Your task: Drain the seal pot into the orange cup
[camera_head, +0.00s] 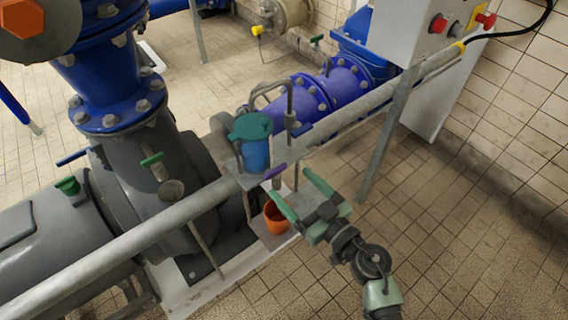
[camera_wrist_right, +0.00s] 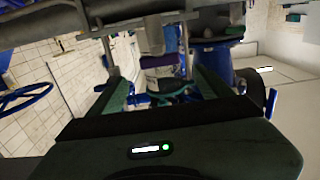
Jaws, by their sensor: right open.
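The seal pot (camera_head: 256,153) is a blue cylinder with a green lid, upright on a small grey bracket by the handrail. A purple lever (camera_head: 273,172) sticks out just below it at the right. A purple part also shows between the fingers in the right wrist view (camera_wrist_right: 170,60). The orange cup (camera_head: 276,219) stands upright below the pot, on a small ledge near the floor. My right gripper (camera_head: 292,184) is open, its green fingers pointing at the purple lever from the right, with nothing clearly gripped. My left gripper is out of view.
A grey handrail (camera_head: 150,238) runs diagonally past the pot, with a post (camera_head: 387,140) at right. A dark grey pump (camera_head: 145,190) and blue pipes (camera_head: 325,90) lie behind it. A control box (camera_head: 420,35) stands at upper right. The tiled floor at right is clear.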

